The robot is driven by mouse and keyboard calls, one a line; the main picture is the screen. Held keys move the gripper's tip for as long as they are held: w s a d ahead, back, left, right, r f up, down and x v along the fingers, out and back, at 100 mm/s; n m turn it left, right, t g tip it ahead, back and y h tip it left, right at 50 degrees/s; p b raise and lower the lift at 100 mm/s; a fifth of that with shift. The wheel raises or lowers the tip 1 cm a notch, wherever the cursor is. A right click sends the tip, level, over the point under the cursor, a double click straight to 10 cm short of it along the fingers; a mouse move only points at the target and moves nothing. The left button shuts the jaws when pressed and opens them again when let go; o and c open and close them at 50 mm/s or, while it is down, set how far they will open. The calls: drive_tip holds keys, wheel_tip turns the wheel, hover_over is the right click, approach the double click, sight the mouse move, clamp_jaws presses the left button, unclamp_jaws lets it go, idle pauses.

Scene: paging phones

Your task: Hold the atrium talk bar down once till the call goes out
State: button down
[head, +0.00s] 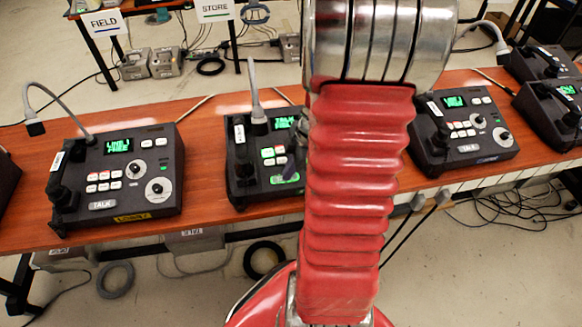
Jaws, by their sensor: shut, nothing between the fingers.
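A black paging phone (240,190) stands on the orange bench in the middle, partly hidden by my arm. Its green screen (285,122) shows text starting with "TALK". A bar on its lower front, the talk bar (285,180), glows green. No atrium label is readable, so I cannot tell whether this is the atrium phone. My gripper (292,163) shows only as a dark tip beside my red arm, just above the glowing bar. It is shut and empty; most of it is hidden, and I cannot clearly see contact with the bar.
A left phone (120,175) has an unlit white talk bar (102,205); a right phone (462,128) also has one. More phones stand at the far right. FIELD (104,22) and STORE (214,9) signs hang behind. Gooseneck microphones rise from the phones.

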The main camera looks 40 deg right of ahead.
drive_tip(key=shift+s+a+f, duration=0.1)
drive_tip(key=shift+s+f, duration=0.15)
drive_tip(key=shift+f, duration=0.15)
drive_tip(key=shift+r, duration=0.8)
drive_tip(key=a+v, duration=0.1)
drive_tip(key=v, duration=1.2)
drive_tip(key=shift+w, duration=0.3)
drive_tip(key=shift+r, duration=0.1)
